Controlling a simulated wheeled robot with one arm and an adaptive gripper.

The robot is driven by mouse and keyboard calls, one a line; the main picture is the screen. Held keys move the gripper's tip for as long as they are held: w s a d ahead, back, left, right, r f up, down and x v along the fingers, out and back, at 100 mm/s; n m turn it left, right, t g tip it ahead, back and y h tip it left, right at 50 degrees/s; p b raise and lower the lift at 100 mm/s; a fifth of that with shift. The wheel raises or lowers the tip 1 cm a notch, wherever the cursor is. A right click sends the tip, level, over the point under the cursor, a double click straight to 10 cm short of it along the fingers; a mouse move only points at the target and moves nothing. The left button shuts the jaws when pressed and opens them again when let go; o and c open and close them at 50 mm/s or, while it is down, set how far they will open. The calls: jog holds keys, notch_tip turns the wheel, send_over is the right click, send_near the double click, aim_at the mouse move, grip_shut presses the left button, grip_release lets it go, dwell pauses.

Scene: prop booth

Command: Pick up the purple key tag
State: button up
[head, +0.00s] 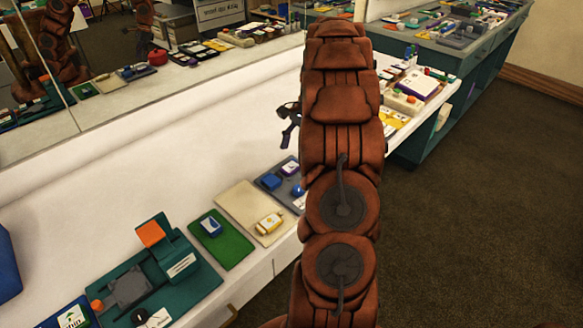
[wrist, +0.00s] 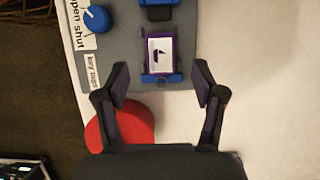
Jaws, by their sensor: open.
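The purple key tag (wrist: 159,52) has a white face with a small dark mark. It lies on a grey board (wrist: 122,58) in the wrist view, with a blue piece at its lower end. In the head view it is probably the small purple-and-white item (head: 289,167) on the grey board at the counter's front. My gripper (wrist: 162,78) is open, with one finger on each side below the tag and nothing between them. In the head view a dark part of my gripper (head: 288,124) shows left of my arm, which hides the rest.
A blue knob (wrist: 97,19) and labels reading "open shut" and "key tags" are on the board. A red round object (wrist: 132,124) lies partly behind the left finger. A cream board (head: 238,202) and green board (head: 217,247) lie nearby. White counter is clear to the right in the wrist view.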

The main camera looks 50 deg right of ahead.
aim_at(289, 168)
jog(key=x, duration=0.3)
jog(key=shift+a+f+p, duration=0.2)
jog(key=shift+a+p, duration=0.05)
jog(key=shift+p, duration=0.05)
jog(key=shift+a+f, duration=0.15)
jog(key=shift+f, duration=0.45)
jog(key=c, duration=1.2)
